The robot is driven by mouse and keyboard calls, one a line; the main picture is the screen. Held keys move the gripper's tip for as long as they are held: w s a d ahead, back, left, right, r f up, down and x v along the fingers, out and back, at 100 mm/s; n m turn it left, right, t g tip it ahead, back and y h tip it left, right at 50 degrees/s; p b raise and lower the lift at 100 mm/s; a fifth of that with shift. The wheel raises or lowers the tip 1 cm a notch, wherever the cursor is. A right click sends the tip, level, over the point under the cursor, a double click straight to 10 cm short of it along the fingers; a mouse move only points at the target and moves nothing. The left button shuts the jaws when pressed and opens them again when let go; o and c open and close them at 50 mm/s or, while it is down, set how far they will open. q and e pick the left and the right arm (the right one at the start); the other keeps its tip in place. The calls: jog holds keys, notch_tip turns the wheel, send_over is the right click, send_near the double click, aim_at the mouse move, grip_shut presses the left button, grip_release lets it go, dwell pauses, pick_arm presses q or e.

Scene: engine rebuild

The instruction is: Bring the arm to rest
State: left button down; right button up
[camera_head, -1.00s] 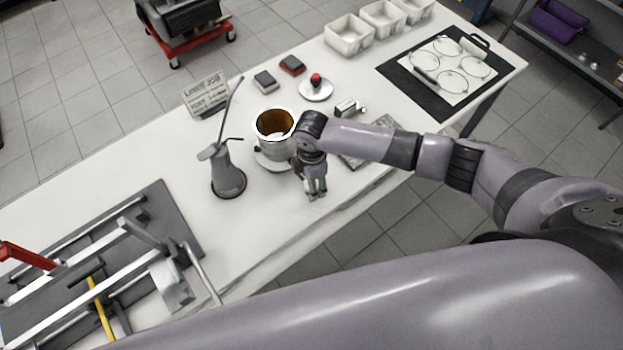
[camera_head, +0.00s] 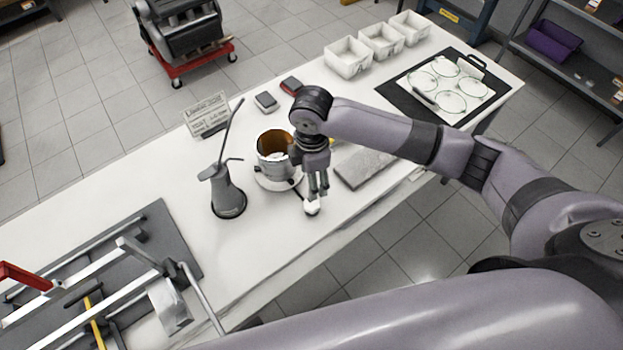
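My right arm reaches in from the right, and its gripper (camera_head: 318,188) points down over the front part of the white table (camera_head: 262,240). Its two fingers show a narrow gap with nothing visible between them. A small white rounded piece (camera_head: 311,207) is just below the fingertips; whether they touch it is unclear. Left of the gripper, an open cylinder with a brown inside (camera_head: 272,143) stands on a round base, partly covered by the wrist. My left gripper is not in view.
A grey oil can (camera_head: 226,190) with a thin spout stands left of the cylinder. A sign (camera_head: 206,113), white bins (camera_head: 348,57), a grey plate (camera_head: 364,168) and a black mat with rings (camera_head: 399,96) lie around. A metal frame fixture (camera_head: 150,225) fills the left end.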

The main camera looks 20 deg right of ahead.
dwell(0.4)
jog(key=s+a+m+t+y, duration=0.2)
jog(key=s+a+m+y, duration=0.2)
jog(key=s+a+m, duration=0.45)
jog(key=s+d+m+t+h, duration=0.1)
jog(key=s+d+m+h, duration=0.1)
jog(key=s+d+m, duration=0.45)
jog(key=s+d+m+t+h, duration=0.15)
jog(key=s+d, duration=0.25)
jog(key=d, duration=0.5)
notch_tip(320, 180, down, 34)
jog(key=s+g+b, duration=0.2)
jog(key=s+b, duration=0.1)
jog(key=b, duration=0.2)
jog(key=s+d+f+b, duration=0.1)
jog(key=s+f+b, duration=0.1)
jog(key=s+f, duration=0.6)
jog(key=s+d+f+g+b, duration=0.1)
jog(key=s+d+f, duration=0.1)
jog(key=s+f, duration=0.6)
jog(key=shift+d+f+b, duration=0.3)
jog(key=shift+f+b, duration=0.05)
jog(key=shift+f, duration=0.6)
